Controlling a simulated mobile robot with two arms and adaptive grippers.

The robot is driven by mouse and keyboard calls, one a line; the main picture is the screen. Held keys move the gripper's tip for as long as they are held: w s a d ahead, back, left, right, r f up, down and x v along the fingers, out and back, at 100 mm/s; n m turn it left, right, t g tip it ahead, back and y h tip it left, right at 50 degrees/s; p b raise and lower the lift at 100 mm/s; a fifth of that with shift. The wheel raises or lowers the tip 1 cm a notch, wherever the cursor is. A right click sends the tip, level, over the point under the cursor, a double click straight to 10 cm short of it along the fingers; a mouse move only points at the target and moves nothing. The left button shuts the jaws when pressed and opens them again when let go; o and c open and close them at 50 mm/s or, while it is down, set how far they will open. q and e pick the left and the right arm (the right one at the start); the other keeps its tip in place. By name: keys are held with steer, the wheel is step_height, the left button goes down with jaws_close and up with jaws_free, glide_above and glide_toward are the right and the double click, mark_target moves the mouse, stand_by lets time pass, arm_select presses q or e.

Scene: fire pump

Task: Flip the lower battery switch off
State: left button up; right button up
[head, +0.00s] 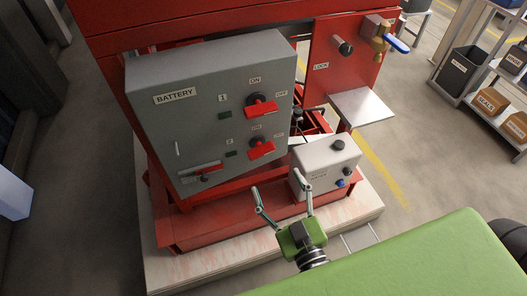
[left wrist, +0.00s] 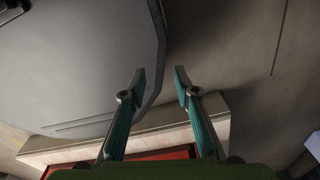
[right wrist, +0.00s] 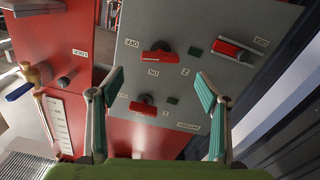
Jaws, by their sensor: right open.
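The grey BATTERY box (head: 205,130) carries two red-handled rotary switches, one above the other. The lower battery switch (head: 262,149) has its red handle lying roughly crosswise; its label is too small to read surely. The upper switch (head: 262,109) looks alike. In the right wrist view the box is upside down, so the lower switch (right wrist: 157,58) appears above the upper one (right wrist: 143,104). My right gripper (head: 282,188) is open and empty, below and in front of the lower switch, apart from it. My left gripper (left wrist: 160,77) is open and empty, outside the head view.
A small white control box (head: 325,165) with knobs stands just right of my right gripper. A red lever (head: 200,171) sits at the box's lower left. A red LOCK panel (head: 345,60) with a blue-handled valve (head: 396,44) and a grey shelf (head: 361,107) is at right.

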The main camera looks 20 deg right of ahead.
mark_target(263, 155)
steer(key=w, duration=0.5)
steer(key=w+p, duration=0.1)
steer(key=w, duration=0.4)
steer(key=shift+w+a+f, duration=0.1)
steer(key=shift+w+a, duration=0.1)
steer(key=shift+w, duration=0.15)
steer(key=shift+c, duration=0.3)
steer(key=c, duration=1)
